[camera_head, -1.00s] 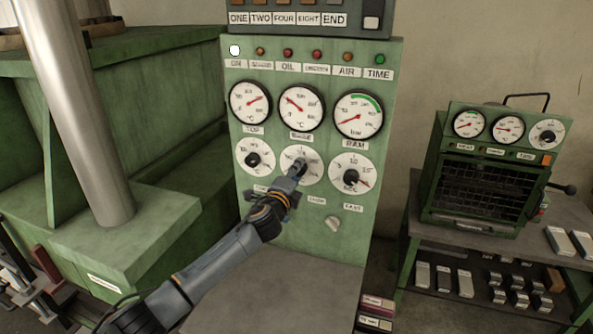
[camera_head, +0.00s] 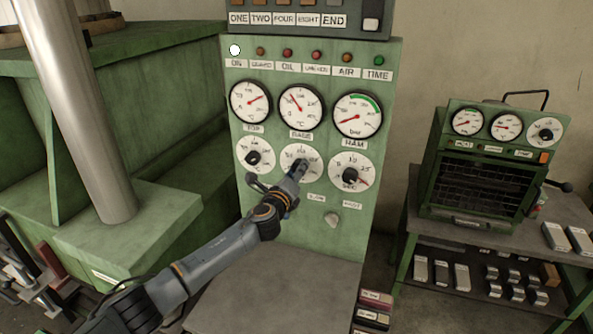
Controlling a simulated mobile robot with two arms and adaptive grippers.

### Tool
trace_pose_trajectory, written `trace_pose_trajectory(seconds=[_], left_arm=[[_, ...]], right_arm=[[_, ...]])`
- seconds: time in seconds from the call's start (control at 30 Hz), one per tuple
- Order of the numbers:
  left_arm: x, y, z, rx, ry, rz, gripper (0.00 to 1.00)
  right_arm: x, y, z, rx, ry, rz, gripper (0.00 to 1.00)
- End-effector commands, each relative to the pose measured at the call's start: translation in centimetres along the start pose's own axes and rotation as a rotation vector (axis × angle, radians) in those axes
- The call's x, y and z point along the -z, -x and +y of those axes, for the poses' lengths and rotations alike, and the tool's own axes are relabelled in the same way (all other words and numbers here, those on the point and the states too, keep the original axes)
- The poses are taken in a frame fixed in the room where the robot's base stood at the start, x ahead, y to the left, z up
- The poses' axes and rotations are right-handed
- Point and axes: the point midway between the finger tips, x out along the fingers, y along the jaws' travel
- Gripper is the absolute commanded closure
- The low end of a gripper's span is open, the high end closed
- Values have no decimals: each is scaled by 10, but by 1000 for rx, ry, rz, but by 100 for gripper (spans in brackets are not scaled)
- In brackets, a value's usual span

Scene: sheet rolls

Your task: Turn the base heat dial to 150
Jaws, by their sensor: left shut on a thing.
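The base heat dial (camera_head: 290,153) is the middle of three white dials on the green control panel (camera_head: 300,235). My left gripper (camera_head: 301,168) is at this dial, shut on its dark knob. The gripper hides the knob and the lower part of the dial face, so the pointer and its reading cannot be told. The base gauge (camera_head: 301,108) sits straight above, its red needle pointing to the upper left. My right gripper is not in view.
The top dial (camera_head: 255,158) and the ram dial (camera_head: 351,173) flank the middle one closely. A small pale knob (camera_head: 332,219) is below right. A green oven (camera_head: 485,175) stands on a bench at right.

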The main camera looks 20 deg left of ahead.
Motion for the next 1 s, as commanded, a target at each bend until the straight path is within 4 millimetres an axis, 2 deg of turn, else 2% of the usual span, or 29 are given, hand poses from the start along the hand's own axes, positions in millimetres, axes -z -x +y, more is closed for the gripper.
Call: trace_pose_trajectory(seconds=[0.4, 0.43, 0.53, 0.87, 1.0], left_arm=[[2, 0, 2, -2, -7, 3, 93], [2, 0, 2, -2, -7, 3, 57], [2, 0, 1, -2, -7, 3, 38], [1, 1, 1, 0, -6, 1, 38], [1, 9, 1, 1, -7, 1, 38]], right_arm=[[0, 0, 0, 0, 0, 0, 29], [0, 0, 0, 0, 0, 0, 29], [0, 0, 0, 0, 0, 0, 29], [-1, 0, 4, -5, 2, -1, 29], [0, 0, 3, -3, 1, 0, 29]])
